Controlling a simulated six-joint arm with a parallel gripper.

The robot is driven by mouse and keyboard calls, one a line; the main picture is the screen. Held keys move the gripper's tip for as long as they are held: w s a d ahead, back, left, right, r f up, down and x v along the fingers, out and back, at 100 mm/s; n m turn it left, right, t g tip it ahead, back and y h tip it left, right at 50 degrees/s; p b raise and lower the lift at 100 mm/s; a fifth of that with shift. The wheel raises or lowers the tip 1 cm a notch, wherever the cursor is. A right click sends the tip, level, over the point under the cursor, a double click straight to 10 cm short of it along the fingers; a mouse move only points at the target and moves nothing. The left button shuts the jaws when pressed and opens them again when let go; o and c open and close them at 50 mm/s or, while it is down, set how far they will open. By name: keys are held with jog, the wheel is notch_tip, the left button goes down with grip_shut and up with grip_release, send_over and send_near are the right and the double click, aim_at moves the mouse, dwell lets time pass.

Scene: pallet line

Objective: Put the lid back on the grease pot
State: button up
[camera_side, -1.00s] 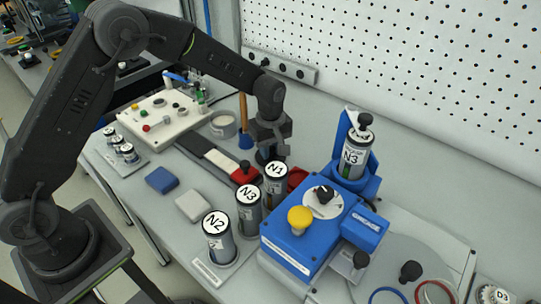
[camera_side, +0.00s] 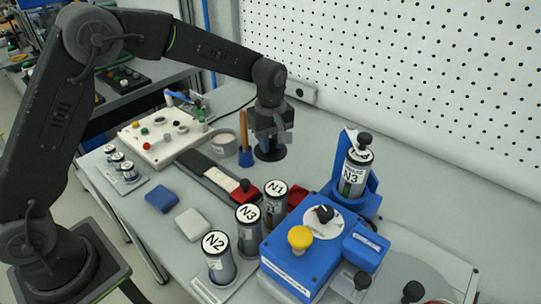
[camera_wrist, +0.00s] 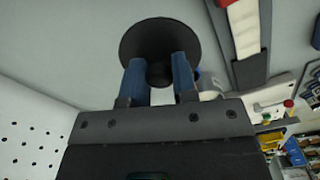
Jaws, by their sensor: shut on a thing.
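My gripper (camera_side: 268,138) is over the far part of the bench. In the wrist view its blue fingers (camera_wrist: 160,75) are shut on the knob of a round black lid (camera_wrist: 160,38). The lid also shows in the side view as a dark disc (camera_side: 270,153) just under the fingers; it looks raised, but its gap to the bench is hard to tell. A pale grey open round pot (camera_side: 223,142), apparently the grease pot, stands left of my gripper, with no lid on it. Its inside is too small to make out.
A blue cup (camera_side: 246,157) with an upright wooden handle stands between pot and lid. Canisters N1, N3 and N2 (camera_side: 215,265) and a blue machine (camera_side: 285,265) are nearer. The pegboard wall (camera_side: 400,70) rises behind.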

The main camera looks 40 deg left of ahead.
aim_at(271, 141)
notch_tip(271, 141, up, 15)
jog(key=a+n, duration=1.5)
jog(key=a, duration=0.3)
jog(key=shift+f, duration=8.8)
jog(key=shift+f, duration=0.15)
jog(key=o, duration=1)
jog(key=shift+o, duration=0.3)
